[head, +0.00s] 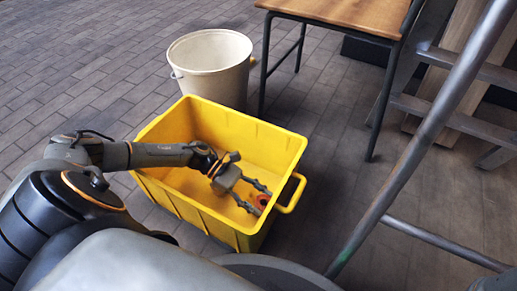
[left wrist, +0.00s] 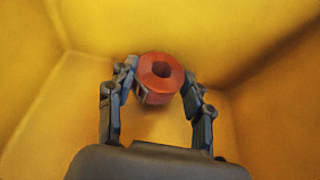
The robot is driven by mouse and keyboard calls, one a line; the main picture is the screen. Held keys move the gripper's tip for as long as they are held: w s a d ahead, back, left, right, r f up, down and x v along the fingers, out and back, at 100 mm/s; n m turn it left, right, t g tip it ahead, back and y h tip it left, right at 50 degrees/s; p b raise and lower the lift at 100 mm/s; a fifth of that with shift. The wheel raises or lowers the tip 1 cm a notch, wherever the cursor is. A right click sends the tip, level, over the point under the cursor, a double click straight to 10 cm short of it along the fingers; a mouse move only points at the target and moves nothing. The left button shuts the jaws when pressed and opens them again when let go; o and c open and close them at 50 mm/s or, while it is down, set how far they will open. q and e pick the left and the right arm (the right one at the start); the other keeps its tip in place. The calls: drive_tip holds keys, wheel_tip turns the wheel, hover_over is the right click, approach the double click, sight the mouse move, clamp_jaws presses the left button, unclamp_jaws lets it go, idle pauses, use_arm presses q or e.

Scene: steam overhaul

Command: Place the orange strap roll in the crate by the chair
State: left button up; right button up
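The orange strap roll (left wrist: 160,72) shows its dark centre hole in the left wrist view. It is between the two fingertips of my left gripper (left wrist: 158,82), which seem to touch it on both sides. In the head view the roll (head: 261,201) is inside the yellow crate (head: 160,187), low at its right end. My left gripper (head: 262,200) reaches down into the crate. Whether the roll touches the crate floor is unclear. The wooden-topped chair (head: 345,12) stands just behind the crate. My right gripper is not in view.
A cream bucket (head: 211,68) stands behind the crate, left of the chair. A grey metal rail (head: 425,135) slopes across the right side. Wooden slats (head: 465,70) stand at the far right. The paved floor on the left is clear.

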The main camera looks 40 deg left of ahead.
use_arm(q)
drive_tip(key=o, duration=0.4)
drive_tip(key=shift+c, duration=0.2)
drive_tip(key=shift+r, duration=0.1)
drive_tip(key=shift+r, duration=0.35)
drive_tip(key=p+v, duration=0.1)
drive_tip(key=v, duration=0.1)
drive_tip(key=p+v, duration=0.1)
drive_tip(key=v, duration=0.1)
drive_tip(key=p+v, duration=0.1)
drive_tip(key=v, duration=0.1)
drive_tip(key=shift+a+r+p, duration=0.15)
drive_tip(key=shift+r+p, duration=0.2)
drive_tip(key=shift+r, duration=0.05)
drive_tip(key=shift+a+r, duration=0.1)
drive_tip(key=shift+a, duration=0.45)
